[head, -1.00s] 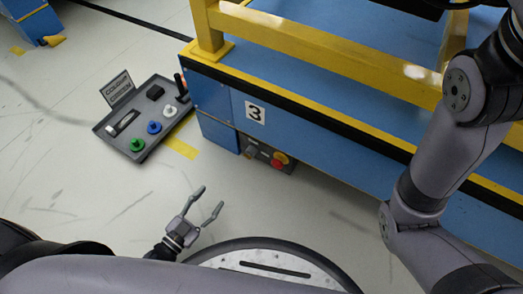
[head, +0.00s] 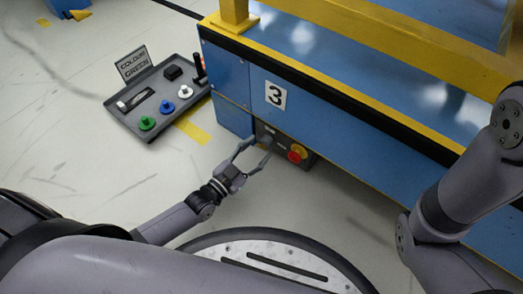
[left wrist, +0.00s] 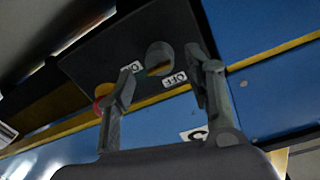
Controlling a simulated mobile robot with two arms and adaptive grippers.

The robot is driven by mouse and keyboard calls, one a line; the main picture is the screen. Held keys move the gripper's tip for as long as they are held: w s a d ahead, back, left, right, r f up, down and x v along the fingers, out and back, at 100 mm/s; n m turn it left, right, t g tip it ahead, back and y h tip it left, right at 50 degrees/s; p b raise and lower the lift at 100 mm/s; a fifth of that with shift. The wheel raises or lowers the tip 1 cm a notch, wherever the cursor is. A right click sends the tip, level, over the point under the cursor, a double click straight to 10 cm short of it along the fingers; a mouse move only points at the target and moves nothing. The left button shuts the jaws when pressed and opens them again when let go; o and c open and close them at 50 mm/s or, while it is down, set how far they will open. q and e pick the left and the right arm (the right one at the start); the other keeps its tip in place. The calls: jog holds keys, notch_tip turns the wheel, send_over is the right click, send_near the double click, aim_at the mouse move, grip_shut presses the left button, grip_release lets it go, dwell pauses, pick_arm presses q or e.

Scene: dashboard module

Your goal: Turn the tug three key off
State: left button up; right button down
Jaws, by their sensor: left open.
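The tug with the number 3 label (head: 275,95) has a dark control panel (head: 308,160) low on its side. In the left wrist view the round grey key switch (left wrist: 160,55) sits on this panel between an ON label (left wrist: 131,67) and an OFF label (left wrist: 174,79). My left gripper (head: 257,149) is open and empty in front of the panel. In the left wrist view its two fingers (left wrist: 163,68) are spread, one to each side of the switch; contact cannot be told. My right gripper is not in view.
A red and yellow button (head: 297,152) is on the same panel, close to my left finger in the left wrist view (left wrist: 104,97). A grey tray (head: 125,118) with coloured knobs and a COLOUR GREEN sign (head: 133,63) stands on the floor to the left.

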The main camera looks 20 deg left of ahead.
aim_at(265, 143)
pick_arm(q)
jog(key=shift+b+x, duration=0.4)
jog(key=shift+x, duration=0.95)
jog(key=shift+c, duration=0.4)
grip_shut()
